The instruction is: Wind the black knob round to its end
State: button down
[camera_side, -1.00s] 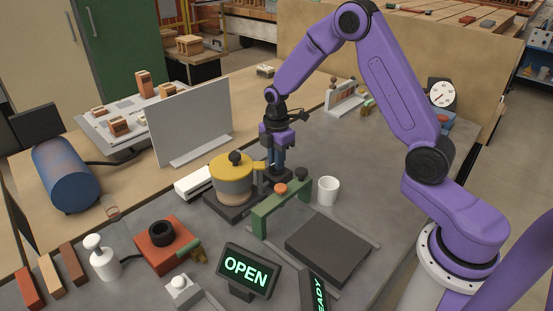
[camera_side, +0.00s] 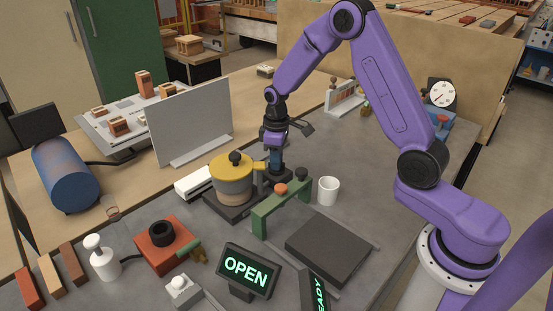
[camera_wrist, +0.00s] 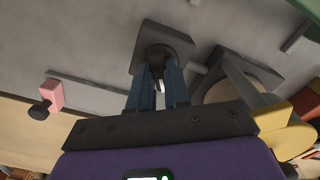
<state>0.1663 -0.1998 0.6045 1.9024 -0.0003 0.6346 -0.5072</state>
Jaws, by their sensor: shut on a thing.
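The black knob (camera_wrist: 156,55) sits on a dark square base in the wrist view, with a small pale mark between the fingers. In the side view, its dark base (camera_side: 278,176) stands on the grey bench just right of the yellow-topped pot. My gripper (camera_side: 276,168) points straight down over this base, and its blue fingers hide most of the knob there. In the wrist view, the fingers of my gripper (camera_wrist: 158,80) are on both sides of the knob, shut on it.
The yellow-topped pot (camera_side: 232,175) stands close on the left. A green bracket (camera_side: 278,205) with orange and black knobs is in front, and a white cup (camera_side: 328,190) is to the right. A grey upright panel (camera_side: 190,122) stands behind left. Lit signs read OPEN (camera_side: 246,271) and partly READY.

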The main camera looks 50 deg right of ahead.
jog(key=m, duration=0.4)
jog(key=shift+m, duration=0.3)
jog(key=m, duration=0.3)
jog(key=shift+m, duration=0.4)
jog(key=m, duration=2.1)
jog(key=shift+m, duration=0.4)
jog(key=c, duration=1.1)
grip_release()
